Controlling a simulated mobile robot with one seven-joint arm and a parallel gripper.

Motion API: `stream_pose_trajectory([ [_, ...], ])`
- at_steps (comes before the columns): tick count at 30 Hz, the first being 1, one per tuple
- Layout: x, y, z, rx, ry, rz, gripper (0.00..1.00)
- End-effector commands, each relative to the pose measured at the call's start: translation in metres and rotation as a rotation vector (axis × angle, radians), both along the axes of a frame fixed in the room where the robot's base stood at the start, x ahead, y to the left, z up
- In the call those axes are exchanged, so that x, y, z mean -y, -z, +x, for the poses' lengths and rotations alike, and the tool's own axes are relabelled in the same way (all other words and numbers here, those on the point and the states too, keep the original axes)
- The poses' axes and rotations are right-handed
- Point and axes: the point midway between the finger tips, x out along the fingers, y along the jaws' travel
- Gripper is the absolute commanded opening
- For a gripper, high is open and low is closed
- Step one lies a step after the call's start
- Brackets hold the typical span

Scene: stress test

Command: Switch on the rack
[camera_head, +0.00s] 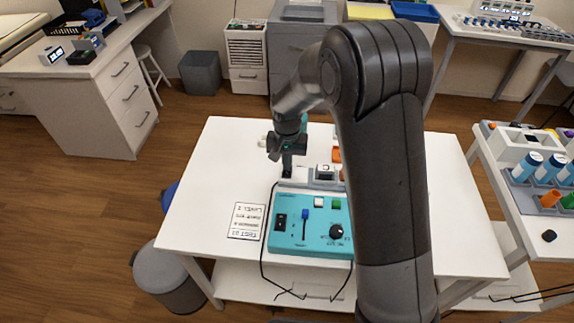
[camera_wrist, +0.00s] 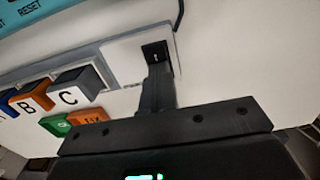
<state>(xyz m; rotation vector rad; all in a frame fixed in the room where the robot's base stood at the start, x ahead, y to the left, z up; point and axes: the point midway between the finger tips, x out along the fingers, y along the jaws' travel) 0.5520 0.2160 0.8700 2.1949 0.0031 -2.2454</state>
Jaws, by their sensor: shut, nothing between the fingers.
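The rack (camera_wrist: 112,58) is a pale grey and white unit with lettered blocks, among them a dark C block (camera_wrist: 68,97) and an orange B block (camera_wrist: 30,104). A black square switch (camera_wrist: 155,51) with a small white mark sits at its right end in the wrist view. My gripper (camera_wrist: 158,75) is shut and empty, its fingertips right at the switch's near edge; I cannot tell whether they touch. In the head view my gripper (camera_head: 287,172) points down beside the rack (camera_head: 325,183), which my arm partly hides.
A teal control box (camera_head: 290,237) with a black rocker, blue lever, white and green buttons and a knob stands in front of the rack. A printed card (camera_head: 246,221) lies left on the white table (camera_head: 215,180). Green and orange blocks (camera_wrist: 90,117) lie beside the rack.

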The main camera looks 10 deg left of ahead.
Motion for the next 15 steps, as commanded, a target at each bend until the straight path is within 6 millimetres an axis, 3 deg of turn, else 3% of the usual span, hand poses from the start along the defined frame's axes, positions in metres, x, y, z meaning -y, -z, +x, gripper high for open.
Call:
stream_pose_trajectory([
  [9, 0.005, 0.003, 0.001, -0.002, 0.006, -0.006, 0.00],
  [15, 0.003, -0.025, 0.002, 0.005, 0.005, -0.001, 0.00],
])
